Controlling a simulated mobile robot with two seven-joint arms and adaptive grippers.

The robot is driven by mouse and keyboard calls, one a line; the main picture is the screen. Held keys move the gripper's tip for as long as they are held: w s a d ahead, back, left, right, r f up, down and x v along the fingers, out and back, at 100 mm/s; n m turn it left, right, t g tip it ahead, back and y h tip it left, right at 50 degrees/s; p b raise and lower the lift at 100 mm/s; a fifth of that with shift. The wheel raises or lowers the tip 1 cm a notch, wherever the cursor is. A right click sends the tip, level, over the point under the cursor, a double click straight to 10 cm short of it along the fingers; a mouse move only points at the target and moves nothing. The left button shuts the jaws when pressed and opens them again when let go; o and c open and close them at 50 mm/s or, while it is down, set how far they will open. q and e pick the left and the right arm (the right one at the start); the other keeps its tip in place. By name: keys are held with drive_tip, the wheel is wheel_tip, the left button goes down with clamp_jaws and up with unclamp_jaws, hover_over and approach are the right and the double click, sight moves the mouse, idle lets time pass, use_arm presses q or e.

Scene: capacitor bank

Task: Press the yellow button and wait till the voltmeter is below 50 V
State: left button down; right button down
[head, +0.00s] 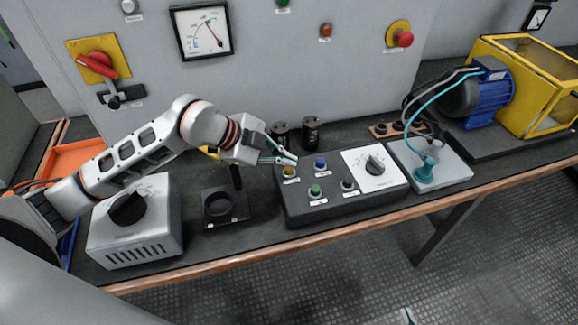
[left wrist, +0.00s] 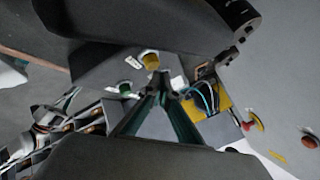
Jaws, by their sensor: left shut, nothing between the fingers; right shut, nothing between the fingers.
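The yellow button (head: 289,171) is at the back left of a dark control box (head: 330,205) on the bench. It also shows in the left wrist view (left wrist: 149,59). My left gripper (head: 290,158) is shut and empty, its fingertips very close to the yellow button. I cannot tell whether they touch it. In the left wrist view the closed fingertips (left wrist: 159,76) are beside the button. My right gripper (head: 408,317) barely shows at the bottom edge.
Blue (head: 320,163), green (head: 315,190) and dark (head: 347,185) buttons and a rotary knob (head: 375,165) share the box. Black cylinders (head: 311,132) stand behind it. A grey box with a dial (head: 140,230) is left. A blue motor (head: 488,95) is right.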

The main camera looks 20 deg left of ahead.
use_arm(q)
drive_tip(key=shift+f, duration=0.15)
use_arm(e)
drive_tip(key=shift+s+f, duration=0.2)
drive_tip(key=shift+s, duration=0.25)
